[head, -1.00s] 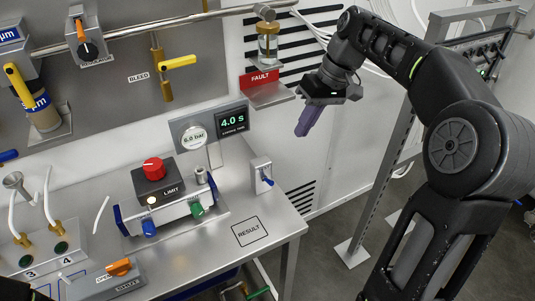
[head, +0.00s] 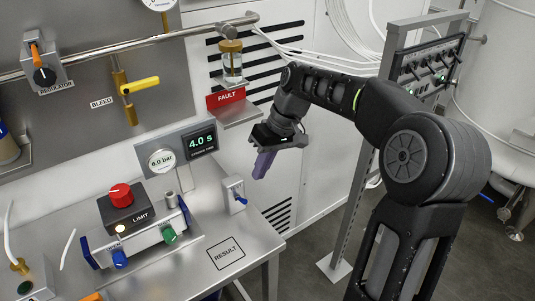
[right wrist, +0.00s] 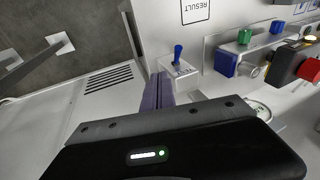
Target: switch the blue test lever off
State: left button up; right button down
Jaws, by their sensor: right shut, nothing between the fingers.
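The blue test lever (head: 240,199) is a small blue toggle on a light grey box (head: 232,187) at the right end of the metal bench. It also shows in the right wrist view (right wrist: 178,54), ahead of my fingers and a little to their right. My right gripper (head: 263,166) has purple fingers pressed together and empty. It hangs above and to the right of the box, apart from the lever. In the right wrist view its fingers (right wrist: 157,90) point toward the bench edge beside the box. My left gripper is not in view.
The metal bench (head: 200,262) has a RESULT square near its right front. A block with a red knob (head: 121,194) and blue and green knobs stands left of the lever box. A red FAULT sign (head: 232,98) and shelf are above. A metal post (head: 362,190) stands right.

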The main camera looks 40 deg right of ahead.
aim_at(241, 200)
jog(key=a+f, duration=0.1)
jog(key=a, duration=0.1)
jog(key=a+f, duration=0.1)
jog(key=f, duration=0.1)
jog(key=shift+s+a, duration=0.4)
jog(key=shift+f, duration=0.1)
